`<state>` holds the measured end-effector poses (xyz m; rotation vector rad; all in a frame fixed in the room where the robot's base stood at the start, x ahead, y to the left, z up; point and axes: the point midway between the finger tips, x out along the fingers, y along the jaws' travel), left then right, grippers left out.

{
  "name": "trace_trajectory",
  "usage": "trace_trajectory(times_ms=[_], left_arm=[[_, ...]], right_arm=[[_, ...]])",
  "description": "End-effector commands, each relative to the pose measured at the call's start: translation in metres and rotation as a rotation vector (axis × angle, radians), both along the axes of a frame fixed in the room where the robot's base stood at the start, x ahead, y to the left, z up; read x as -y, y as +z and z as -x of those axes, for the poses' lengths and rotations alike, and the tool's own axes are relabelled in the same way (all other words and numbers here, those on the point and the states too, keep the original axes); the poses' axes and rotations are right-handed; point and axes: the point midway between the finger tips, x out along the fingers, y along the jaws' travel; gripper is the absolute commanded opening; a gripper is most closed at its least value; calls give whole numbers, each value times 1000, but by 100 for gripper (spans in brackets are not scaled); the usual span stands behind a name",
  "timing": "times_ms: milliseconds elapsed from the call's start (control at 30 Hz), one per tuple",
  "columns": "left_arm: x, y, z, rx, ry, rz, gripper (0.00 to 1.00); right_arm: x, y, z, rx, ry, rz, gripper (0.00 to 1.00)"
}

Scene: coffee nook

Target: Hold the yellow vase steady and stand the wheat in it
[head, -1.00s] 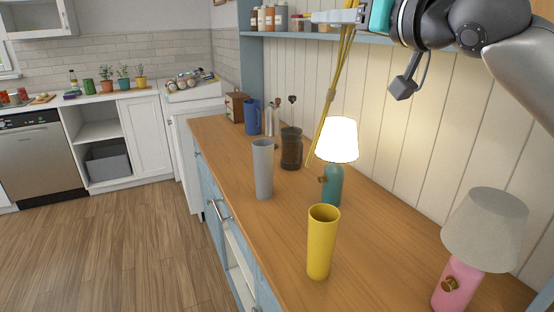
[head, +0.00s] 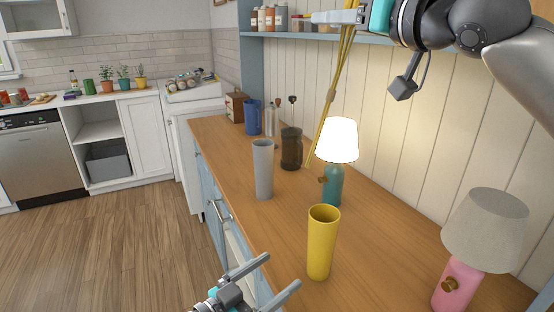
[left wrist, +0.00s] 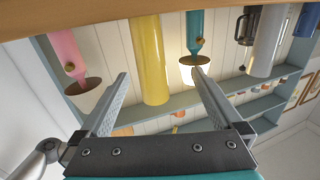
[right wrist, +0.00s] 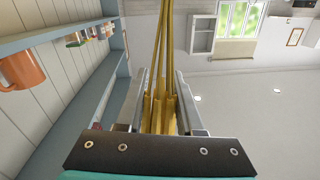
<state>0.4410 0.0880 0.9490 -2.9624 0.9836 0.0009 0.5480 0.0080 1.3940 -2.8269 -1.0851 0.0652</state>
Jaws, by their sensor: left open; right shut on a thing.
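The yellow vase (head: 321,245) stands upright on the wooden counter near its front edge. It also shows upside down in the left wrist view (left wrist: 150,62). My left gripper (head: 281,274) is open and empty, in front of the counter edge and to the lower left of the vase, not touching it. In the left wrist view its fingers (left wrist: 158,82) are spread, with the vase beyond and between them. My right gripper (right wrist: 160,95) is shut on the wheat (right wrist: 164,60), high above the counter. The wheat (head: 331,95) hangs down, slightly tilted, behind the lit lamp.
A lit teal lamp (head: 333,186) stands behind the vase and a pink lamp (head: 461,280) to its right. A shelf (head: 290,37) runs along the wall.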

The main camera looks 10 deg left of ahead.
Motion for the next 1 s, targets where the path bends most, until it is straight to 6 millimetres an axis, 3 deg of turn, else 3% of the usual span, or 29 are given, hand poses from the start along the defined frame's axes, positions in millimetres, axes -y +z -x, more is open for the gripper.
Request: trace_trajectory(times_ms=[100, 267, 800, 1000], left_arm=[[10, 3, 9, 10, -36, -3, 100], [19, 5, 2, 13, -42, -1, 100], [72, 4, -64, 12, -39, -2, 100], [83, 4, -78, 11, -40, -3, 100]], right_arm=[[0, 0, 0, 0, 0, 0, 0], [0, 0, 0, 0, 0, 0, 0], [0, 0, 0, 0, 0, 0, 0], [0, 0, 0, 0, 0, 0, 0]])
